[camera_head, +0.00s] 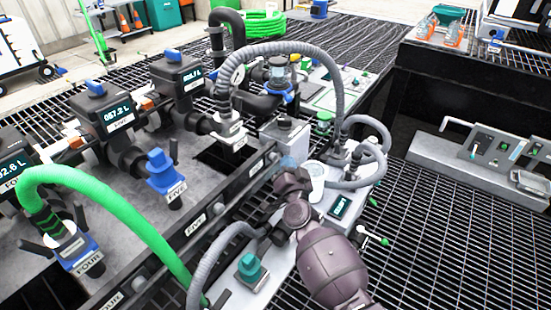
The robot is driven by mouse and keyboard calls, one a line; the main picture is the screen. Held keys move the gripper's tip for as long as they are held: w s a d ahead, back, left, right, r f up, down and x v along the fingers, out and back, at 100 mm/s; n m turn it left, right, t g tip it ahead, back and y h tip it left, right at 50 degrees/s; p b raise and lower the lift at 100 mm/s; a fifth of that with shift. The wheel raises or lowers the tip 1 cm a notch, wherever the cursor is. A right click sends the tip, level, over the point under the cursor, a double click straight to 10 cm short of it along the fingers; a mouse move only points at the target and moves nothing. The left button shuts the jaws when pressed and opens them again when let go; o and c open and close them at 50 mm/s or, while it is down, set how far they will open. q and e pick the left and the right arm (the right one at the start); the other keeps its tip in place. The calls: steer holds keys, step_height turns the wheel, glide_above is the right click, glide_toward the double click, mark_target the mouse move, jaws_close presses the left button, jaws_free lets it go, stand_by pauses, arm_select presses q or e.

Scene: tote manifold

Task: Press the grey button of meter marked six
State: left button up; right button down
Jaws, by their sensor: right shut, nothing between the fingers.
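Dark meters with blue tops and lit displays stand in a row at left. The far one (177,75) has a white label under its display that is too small to read surely; it stands beyond the meter reading about 067.2 L (108,112). A nearer meter (14,165), cut by the left edge, is marked FOUR. No grey button can be made out on them. My right gripper (268,212) is low beside the dark rail, right of and apart from the meters. It is shut and empty, its fingertips hard to distinguish. My left gripper is out of view.
Blue-handled couplings marked FIVE (166,176) and FOUR (76,247) stand before the meters. A green hose (120,205) and a grey hose (300,47) arch over the area. A dark rail (205,220) crosses between. Open grating (450,240) lies at right.

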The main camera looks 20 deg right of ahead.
steer(key=shift+w, duration=0.1)
stand_by(0.6)
steer(key=shift+w+a, duration=0.25)
steer(key=shift+w+a, duration=0.4)
steer(key=shift+w, duration=0.05)
stand_by(1.3)
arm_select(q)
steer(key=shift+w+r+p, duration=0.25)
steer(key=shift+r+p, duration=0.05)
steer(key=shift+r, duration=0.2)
arm_select(e)
steer(key=shift+s+d, duration=0.65)
steer(key=shift+s, duration=0.15)
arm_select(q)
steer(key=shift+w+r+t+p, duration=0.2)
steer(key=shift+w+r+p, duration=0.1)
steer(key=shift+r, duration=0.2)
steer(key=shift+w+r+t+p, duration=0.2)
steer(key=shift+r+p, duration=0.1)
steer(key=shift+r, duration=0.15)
arm_select(e)
steer(key=s+d, duration=0.1)
steer(key=s, duration=0.1)
steer(key=s+d, duration=0.2)
